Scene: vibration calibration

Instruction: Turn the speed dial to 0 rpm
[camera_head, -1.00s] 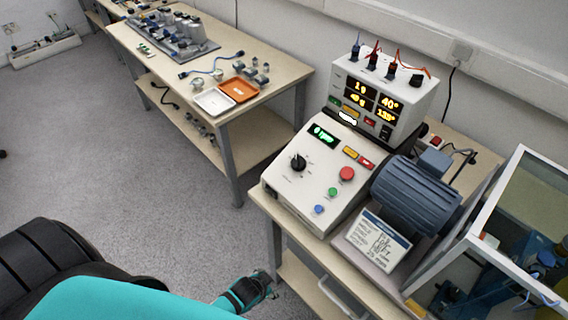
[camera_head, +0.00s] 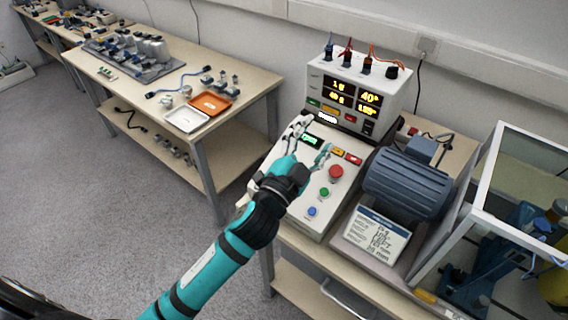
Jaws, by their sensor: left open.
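The control box (camera_head: 343,190) is pale and sloped, with a green-lit speed display (camera_head: 312,141) that is partly covered by my fingers. The speed dial is hidden behind my left gripper and wrist. My left gripper (camera_head: 311,138) is open over the upper left of the panel, fingers pointing up toward the display. I cannot tell whether it touches the panel or the dial. My right gripper is not in view.
A red button (camera_head: 336,172), green button (camera_head: 324,192) and blue button (camera_head: 312,211) sit right of my wrist. A readout unit (camera_head: 358,92) stands behind. A motor (camera_head: 408,184), a sign (camera_head: 377,236) and a clear-sided enclosure (camera_head: 520,165) are to the right.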

